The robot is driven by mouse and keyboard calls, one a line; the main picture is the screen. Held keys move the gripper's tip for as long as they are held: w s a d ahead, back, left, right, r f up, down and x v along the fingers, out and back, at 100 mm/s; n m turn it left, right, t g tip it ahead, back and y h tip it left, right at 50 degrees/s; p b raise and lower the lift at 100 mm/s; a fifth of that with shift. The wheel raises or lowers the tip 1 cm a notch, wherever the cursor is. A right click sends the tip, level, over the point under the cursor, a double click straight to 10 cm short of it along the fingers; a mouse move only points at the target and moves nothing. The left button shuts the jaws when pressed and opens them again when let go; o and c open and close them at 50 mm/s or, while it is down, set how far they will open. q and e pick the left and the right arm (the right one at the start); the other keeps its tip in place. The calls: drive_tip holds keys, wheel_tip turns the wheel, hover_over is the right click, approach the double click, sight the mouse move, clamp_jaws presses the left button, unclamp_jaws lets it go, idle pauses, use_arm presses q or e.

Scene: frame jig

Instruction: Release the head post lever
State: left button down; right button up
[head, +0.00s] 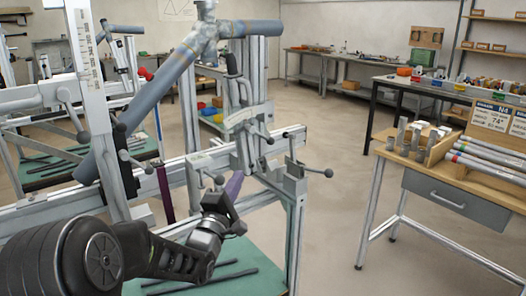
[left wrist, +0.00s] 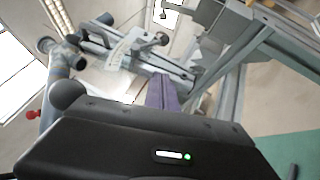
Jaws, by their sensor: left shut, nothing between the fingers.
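The frame jig (head: 110,190) carries a grey-blue tube assembly (head: 150,95). Several levers with black ball ends show on it. One lever (head: 325,172) sticks out right from the clamp block on the rail, and another (head: 218,179) hangs near the upright post (head: 243,130). I cannot tell which is the head post lever. My left gripper (head: 232,186), with purple fingers, is shut and empty, below and in front of the post and rail. In the left wrist view its fingers (left wrist: 162,92) point toward the jig, and contact is unclear. My right gripper is not in view.
A green-topped base (head: 245,265) with dark bars lies below my left gripper. A wooden bench (head: 480,165) with a drawer and tubes stands at the right. Another jig (head: 125,50) stands behind at the left. The floor between jig and bench is clear.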

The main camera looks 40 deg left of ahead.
use_arm(q)
drive_tip(key=p, duration=0.2)
approach(261, 135)
drive_tip(key=w+a+f, duration=0.2)
drive_tip(key=w+a, duration=0.2)
drive_tip(key=w, duration=0.1)
drive_tip(key=w+d, duration=0.1)
drive_tip(key=w, duration=0.2)
drive_tip(key=shift+d+r, duration=0.35)
